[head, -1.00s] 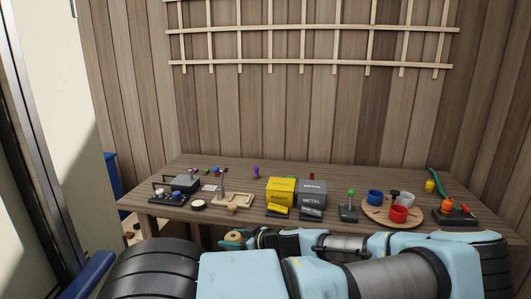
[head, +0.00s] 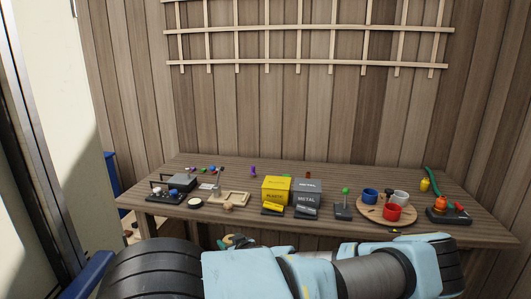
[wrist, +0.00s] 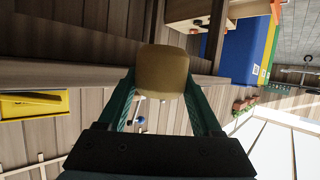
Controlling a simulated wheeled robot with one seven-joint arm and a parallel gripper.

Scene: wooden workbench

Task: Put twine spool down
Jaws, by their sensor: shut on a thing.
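The twine spool (wrist: 164,68) is a tan, rounded cylinder in the wrist view. My gripper (wrist: 164,90) is shut on it, with a teal finger on either side. In the head view my gripper (head: 232,241) is low, just in front of the workbench's near edge. There the spool is mostly hidden by my arm. The wooden workbench (head: 330,225) stands behind my gripper, which is apart from its top.
The bench holds a yellow plastic bin (head: 276,190), a grey metal bin (head: 307,192), a round board (head: 372,216) with cups, a small wooden tray (head: 236,198) and a dark box (head: 182,182). Bare wood shows between them and along the front edge.

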